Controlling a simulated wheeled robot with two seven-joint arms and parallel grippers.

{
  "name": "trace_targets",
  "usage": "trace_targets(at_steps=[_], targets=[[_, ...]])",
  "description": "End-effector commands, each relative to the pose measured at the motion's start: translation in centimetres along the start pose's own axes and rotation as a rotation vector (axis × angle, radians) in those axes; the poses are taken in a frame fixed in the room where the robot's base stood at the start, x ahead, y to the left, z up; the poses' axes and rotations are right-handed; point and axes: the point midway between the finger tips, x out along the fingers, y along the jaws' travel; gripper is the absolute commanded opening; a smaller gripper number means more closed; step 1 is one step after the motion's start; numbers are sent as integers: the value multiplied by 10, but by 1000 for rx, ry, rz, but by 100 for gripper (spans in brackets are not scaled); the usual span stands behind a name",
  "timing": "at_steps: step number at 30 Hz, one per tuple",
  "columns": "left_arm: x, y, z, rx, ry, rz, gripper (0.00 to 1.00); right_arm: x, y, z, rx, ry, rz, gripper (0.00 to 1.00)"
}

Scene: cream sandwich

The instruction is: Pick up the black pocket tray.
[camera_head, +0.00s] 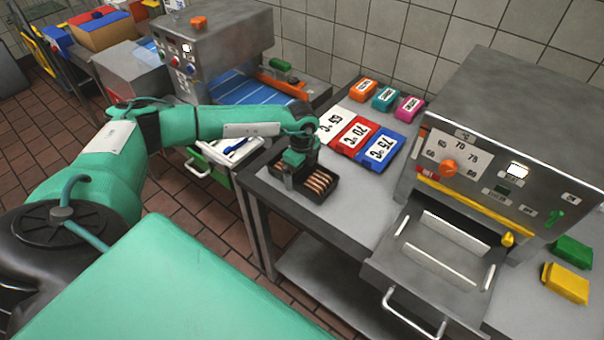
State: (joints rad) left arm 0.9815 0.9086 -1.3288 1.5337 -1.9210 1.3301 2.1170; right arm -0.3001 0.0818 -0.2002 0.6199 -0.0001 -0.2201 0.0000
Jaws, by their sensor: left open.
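The black pocket tray (325,187) lies flat on the left front corner of the metal table. Several brown, elongated pieces lie side by side in it. My left gripper (291,180) is at the tray's left end, pointing down, with its jaws open. It overlaps the tray's left part in the picture, and I cannot tell whether its fingers touch the rim. My right gripper is not in view.
White, red and blue temperature cards (352,136) lie behind the tray, with small orange, teal and pink blocks (386,97) further back. An oven-like machine (520,140) with a pulled-out drawer (428,262) stands to the right. Bare tabletop (358,210) lies between drawer and tray.

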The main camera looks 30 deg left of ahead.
Motion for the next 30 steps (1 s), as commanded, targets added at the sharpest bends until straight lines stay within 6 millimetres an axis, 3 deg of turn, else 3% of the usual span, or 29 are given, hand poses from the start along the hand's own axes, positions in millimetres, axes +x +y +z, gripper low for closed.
trace_targets(at_steps=[6,11,12,23,30], targets=[[1,0,0,0,0,0,98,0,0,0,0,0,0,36],[1,0,0,0,0,0,67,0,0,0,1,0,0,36],[1,0,0,0,0,0,64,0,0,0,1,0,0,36],[-4,-1,0,0,0,-2,64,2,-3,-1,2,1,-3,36],[-36,-2,0,1,2,-6,64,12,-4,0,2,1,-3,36]])
